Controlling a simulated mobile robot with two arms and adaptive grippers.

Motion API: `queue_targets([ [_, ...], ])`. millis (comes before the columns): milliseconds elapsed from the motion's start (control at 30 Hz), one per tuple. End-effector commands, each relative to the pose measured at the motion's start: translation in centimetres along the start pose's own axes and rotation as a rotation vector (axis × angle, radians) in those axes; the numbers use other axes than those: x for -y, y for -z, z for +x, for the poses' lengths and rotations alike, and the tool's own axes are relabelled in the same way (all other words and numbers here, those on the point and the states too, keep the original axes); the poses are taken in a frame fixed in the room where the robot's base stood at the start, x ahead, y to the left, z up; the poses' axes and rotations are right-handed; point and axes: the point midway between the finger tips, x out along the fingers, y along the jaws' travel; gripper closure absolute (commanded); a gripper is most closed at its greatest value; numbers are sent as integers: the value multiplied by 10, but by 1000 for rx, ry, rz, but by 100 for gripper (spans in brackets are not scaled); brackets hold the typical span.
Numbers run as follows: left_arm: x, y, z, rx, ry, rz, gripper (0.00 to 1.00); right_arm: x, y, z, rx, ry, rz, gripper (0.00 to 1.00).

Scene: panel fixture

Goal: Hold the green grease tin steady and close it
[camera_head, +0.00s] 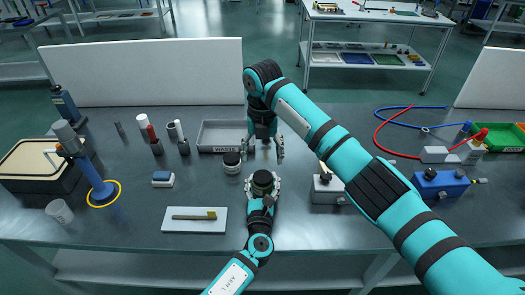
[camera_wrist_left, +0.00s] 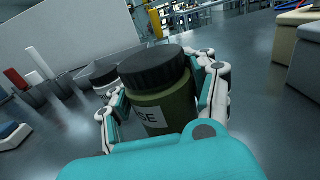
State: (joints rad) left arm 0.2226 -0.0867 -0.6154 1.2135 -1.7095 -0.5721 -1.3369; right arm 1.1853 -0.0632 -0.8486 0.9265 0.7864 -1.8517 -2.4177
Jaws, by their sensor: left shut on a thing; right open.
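The green grease tin (camera_wrist_left: 160,112) stands upright between the fingers of my left gripper (camera_wrist_left: 164,100), which is shut around its body. A black ribbed lid (camera_wrist_left: 154,66) sits on top of the tin; I cannot tell how tight it is. In the head view the tin's dark lid (camera_head: 262,177) shows between the fingers of my left gripper (camera_head: 263,186), near the middle of the table. My right gripper (camera_head: 265,150) is open and empty, pointing down just behind the tin and apart from it.
A pale jar with a black lid (camera_head: 232,162) stands left of the tin, close to both grippers. A grey tray (camera_head: 221,136) lies behind it. A white board with a brass-coloured bar (camera_head: 180,226) lies front left. Valve blocks (camera_head: 436,187) stand right.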

Motion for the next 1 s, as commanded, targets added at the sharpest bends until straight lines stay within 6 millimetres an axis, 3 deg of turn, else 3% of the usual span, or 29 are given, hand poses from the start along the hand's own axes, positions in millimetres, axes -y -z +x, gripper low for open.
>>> queue_targets([
  [500, 0, 1, 0, -1, 0, 1, 100, 0, 0, 70, -2, 1, 1, 30],
  [900, 0, 1, 0, -1, 0, 1, 100, 0, 0, 76, -1, 1, 0, 30],
  [1000, 0, 1, 0, -1, 0, 1, 100, 0, 0, 76, -1, 1, 1, 43],
])
